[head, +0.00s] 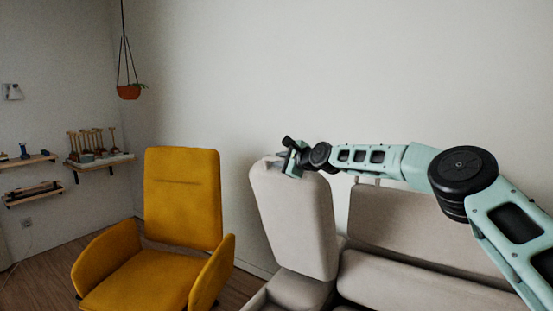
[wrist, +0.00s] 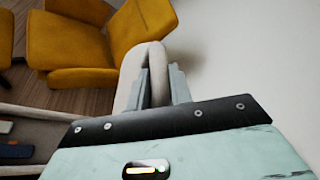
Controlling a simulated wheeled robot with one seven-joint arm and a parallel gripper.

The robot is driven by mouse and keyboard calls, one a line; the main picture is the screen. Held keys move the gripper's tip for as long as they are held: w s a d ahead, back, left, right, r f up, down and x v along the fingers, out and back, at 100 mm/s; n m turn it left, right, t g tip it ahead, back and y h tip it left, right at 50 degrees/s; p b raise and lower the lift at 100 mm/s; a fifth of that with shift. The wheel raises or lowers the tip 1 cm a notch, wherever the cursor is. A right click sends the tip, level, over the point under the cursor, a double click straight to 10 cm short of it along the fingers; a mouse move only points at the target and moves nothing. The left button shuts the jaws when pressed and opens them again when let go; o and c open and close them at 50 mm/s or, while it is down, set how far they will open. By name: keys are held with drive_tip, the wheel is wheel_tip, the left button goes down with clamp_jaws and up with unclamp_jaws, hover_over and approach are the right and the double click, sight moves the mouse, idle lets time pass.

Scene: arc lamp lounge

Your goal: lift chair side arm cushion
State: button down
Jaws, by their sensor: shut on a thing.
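The cushion (head: 293,215) is a tall light-grey pad, held upright and slightly tilted at the left end of the grey seat. My gripper (head: 280,160) is shut on its top edge in the head view. In the wrist view the two fingers of my gripper (wrist: 158,88) close on either side of the cushion's pale rim (wrist: 150,60). I cannot tell whether the cushion's lower end touches the seat.
A yellow armchair (head: 183,200) stands to the left of the cushion. A grey sofa back (head: 400,220) and seat (head: 410,280) extend to the right under my arm. Wall shelves (head: 100,161) and a hanging planter (head: 129,91) are at the left. The wall behind is bare.

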drive_tip(key=shift+w+d+r, duration=0.1)
drive_tip(key=shift+w+d, duration=0.25)
drive_tip(key=shift+w, duration=0.05)
drive_tip(key=c, duration=1.3)
unclamp_jaws()
drive_tip(key=shift+s+d+r, duration=0.15)
drive_tip(key=shift+s, duration=0.05)
drive_tip(key=b+v, duration=0.5)
drive_tip(key=v, duration=1.2)
